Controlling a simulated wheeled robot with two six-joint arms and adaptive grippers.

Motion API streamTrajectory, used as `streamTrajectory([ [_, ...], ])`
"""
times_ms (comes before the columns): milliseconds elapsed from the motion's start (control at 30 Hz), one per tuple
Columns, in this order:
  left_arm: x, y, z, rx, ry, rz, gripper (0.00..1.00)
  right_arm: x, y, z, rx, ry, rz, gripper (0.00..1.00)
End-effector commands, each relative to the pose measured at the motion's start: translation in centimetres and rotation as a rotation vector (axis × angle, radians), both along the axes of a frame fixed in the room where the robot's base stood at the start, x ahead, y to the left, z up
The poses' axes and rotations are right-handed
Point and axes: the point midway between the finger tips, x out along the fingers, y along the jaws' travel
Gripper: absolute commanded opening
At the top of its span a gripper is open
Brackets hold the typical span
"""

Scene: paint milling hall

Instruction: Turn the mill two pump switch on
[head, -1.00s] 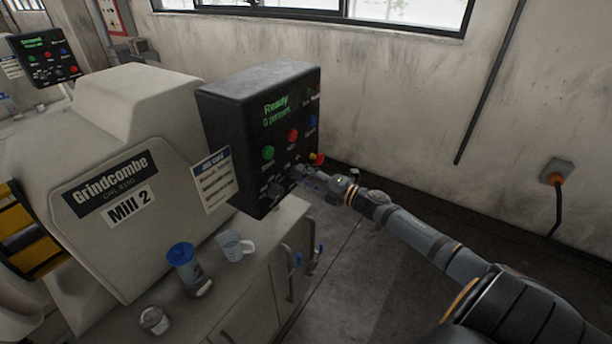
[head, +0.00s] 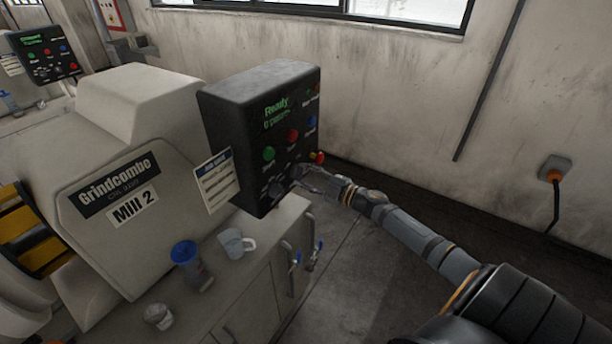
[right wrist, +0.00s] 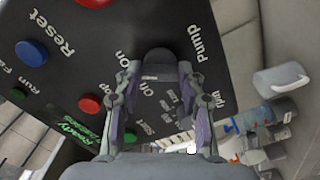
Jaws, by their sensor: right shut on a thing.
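The black control box (head: 262,84) of mill two stands beside the machine body, whose plate reads Mill 2 (head: 133,206). Its screen shows green text reading Ready (head: 276,103). In the right wrist view the pump switch (right wrist: 158,60) is a dark knob beside the word Pump (right wrist: 206,40). My right gripper (head: 302,172) reaches the lower right of the box face. In the right wrist view its fingers (right wrist: 157,74) are shut on the pump switch, one on each side. Fingers hide part of the switch and its markings. My left gripper is not in view.
Green (head: 269,153), red (head: 293,135) and blue (head: 311,122) buttons sit above the switch. A red emergency button (head: 318,157) is close to my right gripper. Floor right of the bench is clear.

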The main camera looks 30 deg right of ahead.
Motion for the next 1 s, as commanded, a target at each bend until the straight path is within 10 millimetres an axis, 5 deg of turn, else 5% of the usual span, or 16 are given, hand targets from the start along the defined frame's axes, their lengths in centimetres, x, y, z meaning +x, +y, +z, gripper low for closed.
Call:
streamTrajectory([
  [400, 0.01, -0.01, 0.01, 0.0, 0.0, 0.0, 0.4, -0.01, 0.0, -0.04, 0.008, 0.003, 0.0, 0.08],
  [433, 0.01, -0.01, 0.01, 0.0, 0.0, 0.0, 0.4, -0.01, 0.0, -0.04, 0.008, 0.003, 0.0, 0.43],
  [567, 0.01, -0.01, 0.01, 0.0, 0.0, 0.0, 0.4, -0.01, 0.01, -0.04, 0.008, 0.003, 0.0, 0.61],
  [1000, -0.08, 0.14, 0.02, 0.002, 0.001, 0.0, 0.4, -0.63, -0.24, -0.05, 0.005, 0.003, 0.001, 0.62],
])
